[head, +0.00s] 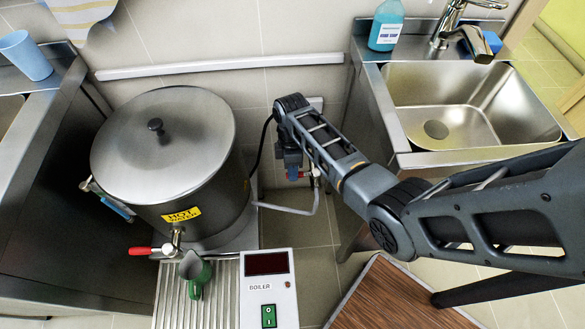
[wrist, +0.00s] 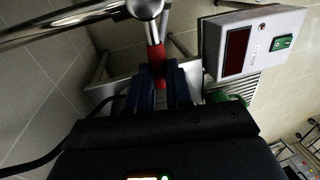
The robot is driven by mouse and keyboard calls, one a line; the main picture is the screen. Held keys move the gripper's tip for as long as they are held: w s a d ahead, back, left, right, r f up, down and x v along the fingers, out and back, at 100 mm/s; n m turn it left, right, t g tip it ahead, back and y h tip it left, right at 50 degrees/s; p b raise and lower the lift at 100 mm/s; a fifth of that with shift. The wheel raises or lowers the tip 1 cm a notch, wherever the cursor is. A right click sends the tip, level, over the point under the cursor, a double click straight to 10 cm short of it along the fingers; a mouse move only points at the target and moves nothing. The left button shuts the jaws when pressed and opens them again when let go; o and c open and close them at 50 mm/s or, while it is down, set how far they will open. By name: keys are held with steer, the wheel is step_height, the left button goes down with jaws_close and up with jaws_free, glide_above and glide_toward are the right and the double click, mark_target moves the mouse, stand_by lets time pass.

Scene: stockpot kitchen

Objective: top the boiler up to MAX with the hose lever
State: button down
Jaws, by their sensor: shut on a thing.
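The boiler (head: 165,150) is a large steel pot with a lid and a yellow HOT WATER label. A slim gauge (head: 112,203) with a blue part is on its left side; its marks are too small to read. A grey hose (head: 290,211) runs from the wall valve (head: 317,172) to the boiler. My gripper (head: 292,172) is beside that valve, partly hidden by my arm. In the wrist view my gripper (wrist: 160,82) is shut on the red hose lever (wrist: 157,58), below a shiny metal valve body (wrist: 146,8).
The boiler's tap has a red handle (head: 140,251). A green jug (head: 198,278) stands under it on the ribbed drip tray (head: 169,300). The control box (head: 269,290) has a dark display. A sink (head: 470,105) is at right, a wooden-topped surface (head: 395,295) at lower right.

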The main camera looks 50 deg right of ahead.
stand_by(0.3)
steer(key=shift+s+a+r+n+p, duration=0.3)
steer(key=shift+s+a+n+p, duration=0.2)
steer(key=shift+n+p, duration=0.6)
steer(key=n+p, duration=0.1)
steer(key=s+a+n+p, duration=0.1)
steer(key=shift+s+f+n+h, duration=0.2)
steer(key=shift+f+n+h, duration=0.1)
steer(key=shift+n+h, duration=0.1)
steer(key=c, duration=1)
jaws_free()
steer(key=shift+c, duration=0.2)
steer(key=shift+d+r, duration=0.1)
